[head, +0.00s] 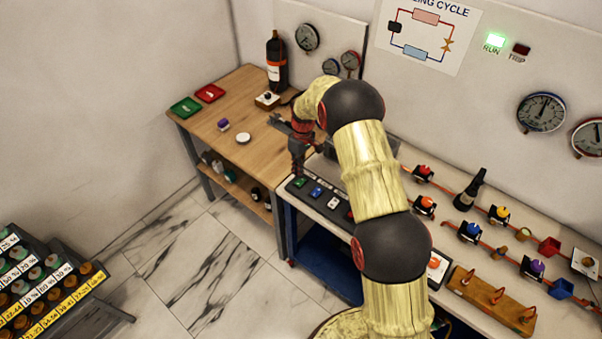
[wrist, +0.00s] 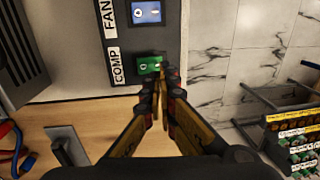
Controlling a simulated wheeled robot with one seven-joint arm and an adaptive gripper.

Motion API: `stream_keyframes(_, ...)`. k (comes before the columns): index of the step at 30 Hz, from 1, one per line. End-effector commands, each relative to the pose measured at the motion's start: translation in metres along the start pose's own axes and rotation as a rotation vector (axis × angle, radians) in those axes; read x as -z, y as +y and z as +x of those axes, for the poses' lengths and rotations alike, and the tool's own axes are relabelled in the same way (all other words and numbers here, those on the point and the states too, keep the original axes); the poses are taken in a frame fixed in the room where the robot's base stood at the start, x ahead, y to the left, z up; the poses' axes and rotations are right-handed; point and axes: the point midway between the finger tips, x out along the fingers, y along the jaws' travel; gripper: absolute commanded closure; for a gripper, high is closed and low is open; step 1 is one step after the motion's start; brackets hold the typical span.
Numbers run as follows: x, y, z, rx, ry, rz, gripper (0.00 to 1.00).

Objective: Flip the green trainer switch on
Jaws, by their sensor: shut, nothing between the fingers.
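The green switch (wrist: 149,66) sits on a dark panel strip beside a "COMP" label in the wrist view. Its right part is hidden behind my fingertips. It also shows as a small green patch in the head view (head: 299,183). My gripper (wrist: 163,75) is shut and empty, with its fingertips at the right edge of the green switch. I cannot tell whether they touch it. In the head view my gripper (head: 297,168) points down just above the green switch. Which way the rocker is tipped is not clear.
A blue switch (wrist: 147,11) labelled "FAN" is beside the green one, with a white switch (head: 334,203) further along the panel. A wooden table (head: 222,107) stands to the left. The RUN lamp (head: 495,40) glows green; the TRIP lamp (head: 521,49) is dark red.

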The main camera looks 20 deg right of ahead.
Motion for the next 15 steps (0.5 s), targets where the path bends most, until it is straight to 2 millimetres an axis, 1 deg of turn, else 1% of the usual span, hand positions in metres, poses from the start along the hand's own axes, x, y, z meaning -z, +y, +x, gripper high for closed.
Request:
stream_keyframes(1, 0.001, -0.002, -0.015, -0.004, 0.005, -0.001, 1.00)
stream_keyframes(7, 0.001, -0.012, -0.055, -0.003, 0.003, 0.000, 1.00)
stream_keyframes(12, 0.000, -0.018, -0.079, -0.002, 0.002, 0.000, 1.00)
stream_keyframes(15, 0.000, -0.020, -0.086, -0.001, 0.001, 0.000, 1.00)
